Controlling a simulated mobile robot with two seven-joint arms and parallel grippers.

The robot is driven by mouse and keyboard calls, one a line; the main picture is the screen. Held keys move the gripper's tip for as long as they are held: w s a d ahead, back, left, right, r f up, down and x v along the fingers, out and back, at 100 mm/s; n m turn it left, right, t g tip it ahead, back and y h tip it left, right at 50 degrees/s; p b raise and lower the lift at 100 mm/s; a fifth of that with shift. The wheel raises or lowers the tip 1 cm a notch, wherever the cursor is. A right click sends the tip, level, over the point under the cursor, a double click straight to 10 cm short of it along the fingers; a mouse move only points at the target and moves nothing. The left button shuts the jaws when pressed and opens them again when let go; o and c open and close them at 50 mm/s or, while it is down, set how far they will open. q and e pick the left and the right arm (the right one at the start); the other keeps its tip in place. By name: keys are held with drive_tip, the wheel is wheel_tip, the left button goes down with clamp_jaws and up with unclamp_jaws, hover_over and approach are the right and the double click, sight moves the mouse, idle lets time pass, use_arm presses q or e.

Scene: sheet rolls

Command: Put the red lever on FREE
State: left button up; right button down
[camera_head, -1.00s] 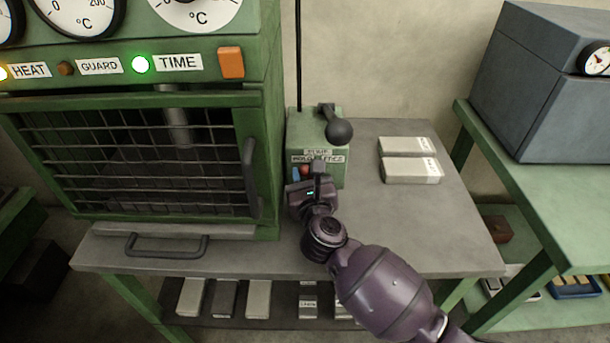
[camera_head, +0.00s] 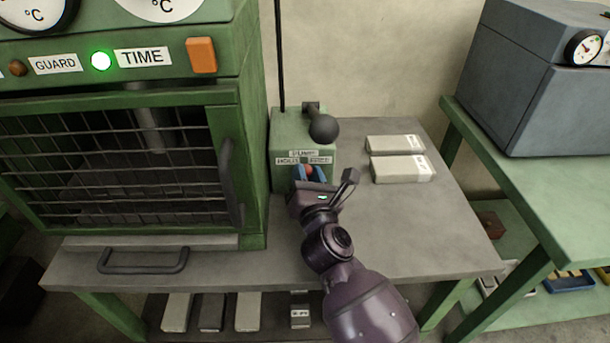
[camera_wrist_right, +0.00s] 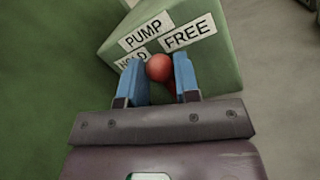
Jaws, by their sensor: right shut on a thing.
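The green pump box (camera_head: 284,133) stands on the grey bench beside the green oven, with labels PUMP, HOLD and FREE on its front. The red lever's round knob (camera_head: 309,170) shows at the front of the box, just below the labels. My right gripper (camera_head: 309,174) is shut on the red lever, its blue fingers on either side. In the wrist view the red knob (camera_wrist_right: 159,68) lies between the fingertips, below and between HOLD (camera_wrist_right: 133,61) and FREE (camera_wrist_right: 189,34). The left finger partly covers HOLD; FREE is clear. The lever's lower part is mostly hidden. My left gripper is out of view.
A black ball-ended handle (camera_head: 322,128) sticks out from the box top. The oven's mesh door (camera_head: 110,165) is close on the left. Two pale labelled blocks (camera_head: 400,168) lie to the right on the bench (camera_head: 430,240), whose front right is clear.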

drive_tip(key=shift+s+a+f, duration=0.1)
drive_tip(key=shift+a+f, duration=0.1)
drive_tip(key=shift+a, duration=0.05)
drive_tip(key=c, duration=0.9)
unclamp_jaws()
drive_tip(key=shift+a, duration=0.15)
drive_tip(key=shift+o, duration=0.3)
drive_tip(key=shift+r, duration=0.1)
drive_tip(key=shift+d, duration=0.2)
drive_tip(key=s, duration=0.3)
drive_tip(key=s+d, duration=0.1)
drive_tip(key=s, duration=0.2)
drive_tip(key=s+f, duration=0.1)
drive_tip(key=s, duration=0.2)
drive_tip(key=shift+s+d+p, duration=0.1)
drive_tip(key=shift+d+p, duration=0.2)
drive_tip(key=shift+s+f, duration=0.1)
drive_tip(key=shift+s, duration=0.55)
